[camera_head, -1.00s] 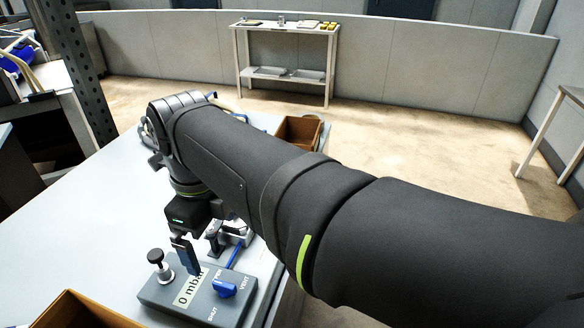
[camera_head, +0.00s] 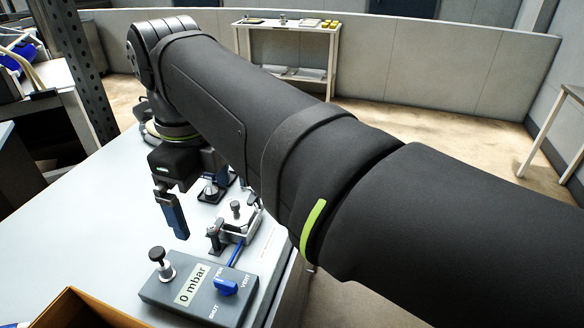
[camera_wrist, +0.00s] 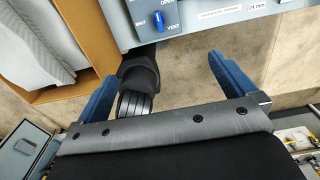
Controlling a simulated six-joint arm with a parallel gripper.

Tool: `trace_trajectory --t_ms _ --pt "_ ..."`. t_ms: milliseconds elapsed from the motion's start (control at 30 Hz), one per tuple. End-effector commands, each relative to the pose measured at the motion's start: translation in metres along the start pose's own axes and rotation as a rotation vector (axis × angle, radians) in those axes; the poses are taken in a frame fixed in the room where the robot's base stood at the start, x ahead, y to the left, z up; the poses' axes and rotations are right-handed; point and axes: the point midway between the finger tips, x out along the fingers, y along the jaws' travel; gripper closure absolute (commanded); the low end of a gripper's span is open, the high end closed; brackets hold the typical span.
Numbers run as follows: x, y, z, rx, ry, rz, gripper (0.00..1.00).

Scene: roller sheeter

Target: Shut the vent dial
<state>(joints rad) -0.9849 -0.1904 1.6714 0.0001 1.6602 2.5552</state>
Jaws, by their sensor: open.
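The vent dial (camera_head: 226,286) is a blue knob on the sloped top of a grey control box (camera_head: 185,312), with OPEN, SHUT and VENT lettering around it. In the wrist view the dial (camera_wrist: 157,22) is near the top edge, its long handle roughly upright in the picture, beside the SHUT and OPEN words. I cannot tell its exact setting. My gripper (camera_head: 175,222) is behind and above the box, touching nothing. In the wrist view my gripper (camera_wrist: 160,68) shows two blue fingers wide apart and empty, with the dial beyond them.
The box also carries a 0 mbar display (camera_head: 192,285) and a black-topped post (camera_head: 158,259). A clamp-like fixture (camera_head: 233,228) stands behind it, joined by a blue tube. A brown bin (camera_head: 85,310) stands at the front left. The white tabletop to the left is clear.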

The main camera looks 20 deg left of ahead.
Motion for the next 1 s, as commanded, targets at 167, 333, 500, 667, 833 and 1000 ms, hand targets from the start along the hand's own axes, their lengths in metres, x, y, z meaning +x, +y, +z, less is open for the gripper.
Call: trace_trajectory --t_ms 167,333,500,667,833,1000 --pt "-0.015 0.0 0.0 0.0 0.0 -0.001 0.0" --pt "-0.017 0.0 0.0 0.0 0.001 0.001 0.0" --pt "-0.017 0.0 0.0 -0.003 0.001 0.0 0.12" --pt "-0.012 0.0 0.0 -0.103 0.001 0.0 0.33" --pt "0.003 0.0 0.001 -0.404 0.001 0.001 0.33" --pt "0.02 0.0 0.002 -0.761 0.002 0.002 0.33"
